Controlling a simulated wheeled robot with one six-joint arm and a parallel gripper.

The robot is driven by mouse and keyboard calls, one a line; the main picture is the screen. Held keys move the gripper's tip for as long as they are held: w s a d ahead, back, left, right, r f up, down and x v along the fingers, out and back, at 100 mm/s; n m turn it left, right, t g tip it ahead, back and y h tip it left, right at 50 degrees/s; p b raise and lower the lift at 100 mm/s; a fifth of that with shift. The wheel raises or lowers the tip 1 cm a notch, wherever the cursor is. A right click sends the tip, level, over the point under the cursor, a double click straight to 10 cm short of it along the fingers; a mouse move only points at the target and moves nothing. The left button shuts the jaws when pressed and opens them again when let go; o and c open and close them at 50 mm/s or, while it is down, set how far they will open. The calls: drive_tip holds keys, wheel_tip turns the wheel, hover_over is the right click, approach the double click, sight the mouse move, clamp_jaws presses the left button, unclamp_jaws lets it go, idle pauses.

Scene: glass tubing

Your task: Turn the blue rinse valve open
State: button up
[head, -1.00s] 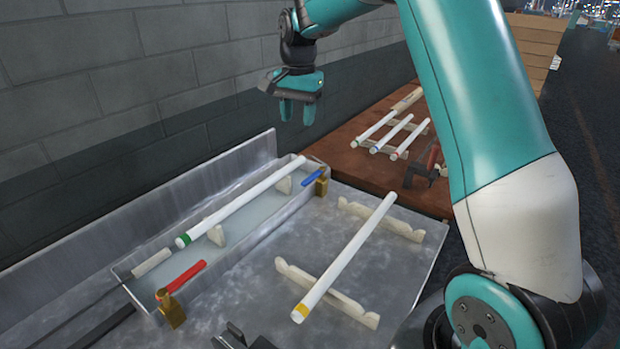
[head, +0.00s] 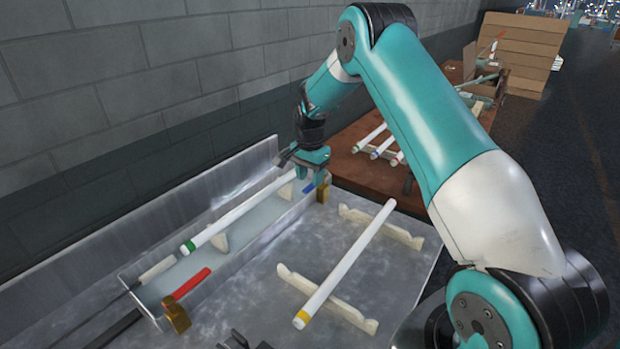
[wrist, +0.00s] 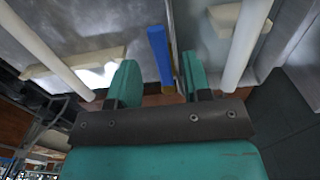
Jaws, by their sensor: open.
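The blue rinse valve handle (head: 308,188) is on the far right end of the trough's near wall, beside a brass valve body (head: 322,192). My gripper (head: 312,178) points down right at this handle and partly covers it in the head view. In the wrist view the blue handle (wrist: 158,48) appears in the gap between the two teal fingers of my gripper (wrist: 160,76). The jaws are apart with nothing clamped. I cannot tell whether a finger touches the handle.
The metal trough (head: 240,262) holds a green-banded tube (head: 235,212). A red handle (head: 188,284) sits at its near end. A yellow-banded tube (head: 345,265) lies on two pale racks on the bench. More tubes lie on the brown table (head: 345,170) behind.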

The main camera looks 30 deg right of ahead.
drive_tip(key=shift+f, duration=1.15)
clamp_jaws()
